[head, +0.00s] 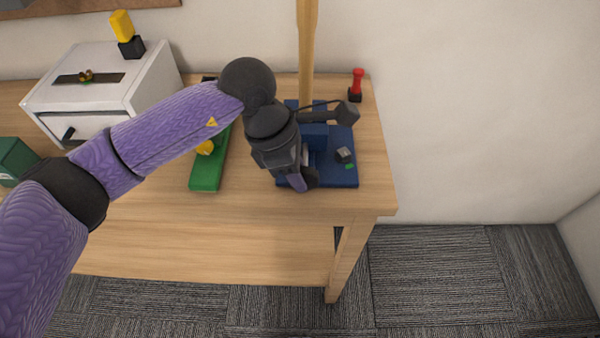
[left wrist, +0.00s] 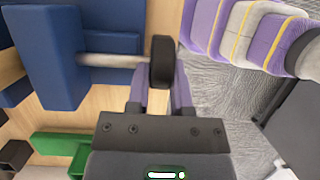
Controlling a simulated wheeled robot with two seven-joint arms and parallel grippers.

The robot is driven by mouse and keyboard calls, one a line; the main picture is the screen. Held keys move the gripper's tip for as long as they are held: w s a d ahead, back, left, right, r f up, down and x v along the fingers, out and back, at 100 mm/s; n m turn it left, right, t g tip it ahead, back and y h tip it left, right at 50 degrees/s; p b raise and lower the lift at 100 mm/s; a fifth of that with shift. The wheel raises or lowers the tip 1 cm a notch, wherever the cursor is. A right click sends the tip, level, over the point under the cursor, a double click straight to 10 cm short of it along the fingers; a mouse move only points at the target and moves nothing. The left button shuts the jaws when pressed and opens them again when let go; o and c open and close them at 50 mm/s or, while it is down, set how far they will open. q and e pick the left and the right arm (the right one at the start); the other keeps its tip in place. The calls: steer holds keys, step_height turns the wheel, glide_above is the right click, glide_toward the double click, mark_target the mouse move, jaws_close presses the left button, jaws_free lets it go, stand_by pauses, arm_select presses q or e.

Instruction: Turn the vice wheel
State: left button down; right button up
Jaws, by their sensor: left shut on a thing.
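The blue vice (head: 340,175) stands on the right part of the wooden table, partly hidden behind my left arm. In the left wrist view, its blue body (left wrist: 48,50) carries a pale shaft that ends in a black wheel (left wrist: 161,60). The wheel also shows in the head view (head: 311,176), at the vice's front edge. My left gripper (head: 302,181) reaches down over the vice from the left. In the left wrist view, its purple fingers (left wrist: 160,90) lie on either side of the wheel's rim and are shut on it. My right gripper is not in view.
A green block-like stand (head: 206,175) lies left of the vice. A white box (head: 95,90) with a yellow-and-black item (head: 126,35) on top stands at the back left. A red-handled item (head: 356,85) is at the back right. A wooden post (head: 307,45) rises behind the vice.

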arm_select(q)
steer(key=h+b, duration=0.1)
steer(key=f+h+b, duration=0.1)
steer(key=h+b, duration=0.2)
steer(key=b, duration=0.1)
steer(key=shift+a+f+h, duration=0.15)
steer(key=shift+a+h, duration=0.1)
steer(key=shift+h, duration=0.05)
steer(key=h+b, duration=0.1)
steer(key=b, duration=0.1)
steer(key=h+b, duration=0.3)
steer(key=b, duration=0.1)
steer(key=shift+a+f+h, duration=0.1)
steer(key=shift+f+h, duration=0.15)
steer(key=shift+h, duration=0.15)
steer(key=shift+h+b, duration=0.6)
steer(key=shift+b, duration=0.5)
steer(key=shift+r+h+b, duration=0.15)
steer(key=shift+h+b, duration=0.15)
steer(key=shift+b, duration=0.05)
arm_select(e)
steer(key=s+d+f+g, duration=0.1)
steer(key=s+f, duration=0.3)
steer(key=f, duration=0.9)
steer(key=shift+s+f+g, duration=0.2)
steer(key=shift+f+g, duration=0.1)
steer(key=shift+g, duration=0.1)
